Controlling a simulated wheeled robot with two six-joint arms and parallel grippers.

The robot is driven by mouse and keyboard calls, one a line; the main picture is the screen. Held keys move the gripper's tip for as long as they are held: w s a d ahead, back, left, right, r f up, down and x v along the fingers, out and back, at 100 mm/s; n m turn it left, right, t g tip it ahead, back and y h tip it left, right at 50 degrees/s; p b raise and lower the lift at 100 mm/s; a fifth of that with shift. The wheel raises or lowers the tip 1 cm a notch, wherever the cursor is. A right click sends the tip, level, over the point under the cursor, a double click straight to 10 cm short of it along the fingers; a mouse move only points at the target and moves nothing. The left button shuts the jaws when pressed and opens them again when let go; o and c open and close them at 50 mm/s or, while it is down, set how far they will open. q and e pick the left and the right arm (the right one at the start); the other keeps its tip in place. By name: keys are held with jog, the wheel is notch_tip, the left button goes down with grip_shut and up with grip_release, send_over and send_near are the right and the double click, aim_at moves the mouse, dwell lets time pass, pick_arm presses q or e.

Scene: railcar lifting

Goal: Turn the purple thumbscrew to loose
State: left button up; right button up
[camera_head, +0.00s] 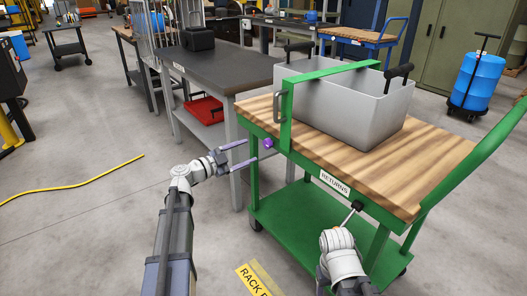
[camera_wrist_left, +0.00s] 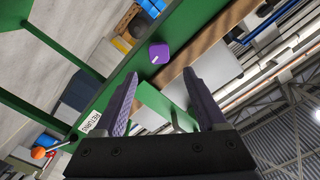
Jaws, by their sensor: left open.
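The purple thumbscrew (camera_head: 268,142) sits on the green front edge of the cart, near its left corner, under the green clamp bar (camera_head: 287,122). In the left wrist view, the thumbscrew (camera_wrist_left: 159,53) is a rounded purple knob with a short white mark on its face. My left gripper (camera_head: 252,150) is open, its two fingers pointing toward the thumbscrew. In the left wrist view, the thumbscrew appears just beyond the fingertips (camera_wrist_left: 160,73), between their lines, and nothing is held. My right arm's wrist is near the cart's front right; its gripper is not clearly visible.
The green cart (camera_head: 310,225) has a wooden top carrying a grey bin (camera_head: 375,115) with black handles. A dark workbench (camera_head: 225,75) stands close behind left. The left floor is mostly open.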

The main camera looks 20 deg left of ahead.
aim_at(266, 144)
pick_arm(q)
jog(key=shift+x, duration=3.9)
jog(key=shift+d, duration=0.1)
grip_shut()
